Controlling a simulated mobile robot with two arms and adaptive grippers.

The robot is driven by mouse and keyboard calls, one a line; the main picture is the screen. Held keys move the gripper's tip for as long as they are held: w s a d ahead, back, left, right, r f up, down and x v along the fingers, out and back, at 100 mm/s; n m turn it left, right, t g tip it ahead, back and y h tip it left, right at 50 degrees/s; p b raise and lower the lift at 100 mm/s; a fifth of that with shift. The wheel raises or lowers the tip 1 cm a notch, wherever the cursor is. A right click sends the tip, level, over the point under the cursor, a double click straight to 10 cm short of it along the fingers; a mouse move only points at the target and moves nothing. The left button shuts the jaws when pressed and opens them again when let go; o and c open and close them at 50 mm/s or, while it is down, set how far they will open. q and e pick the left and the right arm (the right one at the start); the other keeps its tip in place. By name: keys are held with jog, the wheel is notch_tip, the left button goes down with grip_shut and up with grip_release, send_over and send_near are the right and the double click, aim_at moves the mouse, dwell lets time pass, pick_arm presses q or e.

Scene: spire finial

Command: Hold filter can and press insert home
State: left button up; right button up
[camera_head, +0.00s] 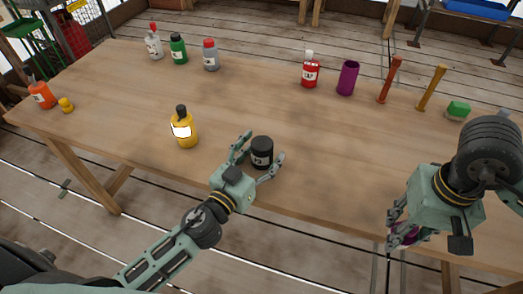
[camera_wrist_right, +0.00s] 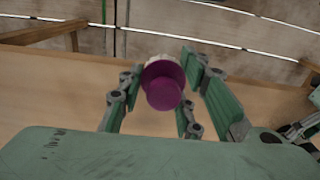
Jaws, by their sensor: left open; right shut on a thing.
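A black can (camera_head: 262,152) with a small pale label stands upright near the table's front edge. My left gripper (camera_head: 259,147) is open, with one finger on each side of the can; I cannot tell whether they touch it. My right gripper (camera_head: 402,236) is shut on a purple round insert (camera_wrist_right: 165,88), beyond the table's front edge at the right. In the right wrist view the insert shows a narrower purple end towards the camera and a pale rim behind. In the head view the right gripper mostly hides it.
A yellow bottle (camera_head: 186,130) stands left of the can. Several bottles stand at the back left. The table (camera_head: 330,150) is clear right of the can.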

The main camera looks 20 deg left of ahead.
pick_arm(q)
jog(key=c, duration=1.3)
jog(key=shift+c, duration=0.3)
dwell(0.3)
dwell(0.4)
pick_arm(e)
jog(key=w+a+r+m, duration=0.35)
jog(key=w+a, duration=0.75)
jog(key=a, duration=0.4)
jog(key=m, duration=0.6)
send_near(262, 144)
jog(key=shift+d+f, duration=0.1)
jog(key=shift+d, duration=0.55)
jog(key=shift+m, duration=0.45)
jog(key=shift+a+f, duration=0.2)
jog(key=shift+f, duration=0.8)
jog(key=shift+a+f, duration=0.2)
jog(key=shift+f, duration=0.8)
jog(key=shift+a+f, duration=0.2)
jog(key=shift+f, duration=0.8)
